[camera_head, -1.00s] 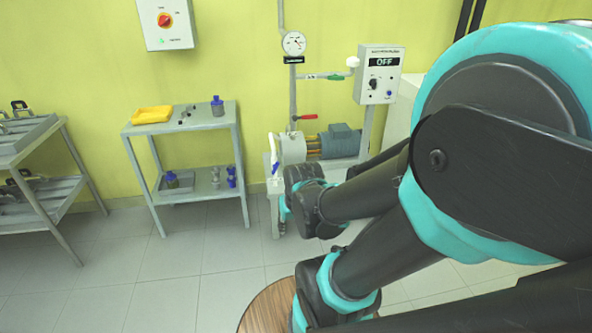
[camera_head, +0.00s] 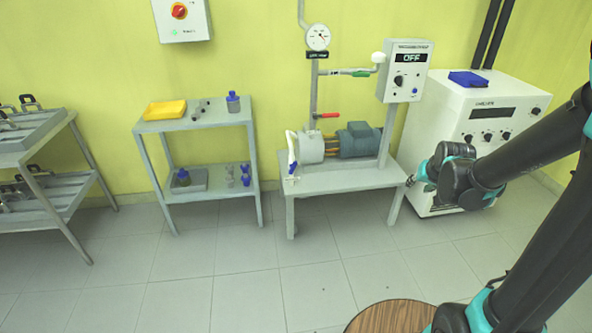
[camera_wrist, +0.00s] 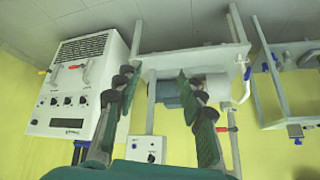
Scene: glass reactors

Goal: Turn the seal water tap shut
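A pump unit (camera_head: 357,140) with a grey-blue motor sits on a light grey stand. At its left end a white hose carries a small blue-handled tap (camera_head: 292,168), likely the seal water tap; no label is readable. The blue handle also shows in the wrist view (camera_wrist: 247,73), which is upside down. A red lever (camera_head: 327,115) and a green lever (camera_head: 361,73) sit on the pipes above. My gripper (camera_head: 413,180) is right of the stand, apart from the tap. In the wrist view my gripper (camera_wrist: 155,75) has its fingers wide apart with nothing held.
A control box (camera_head: 404,72) reading OFF is above the pump's right end. A white chiller cabinet (camera_head: 480,115) stands behind my arm. A grey shelf table (camera_head: 195,119) with a yellow tray is left of the stand. A round wooden top (camera_head: 390,316) is in front. Floor before the pump is clear.

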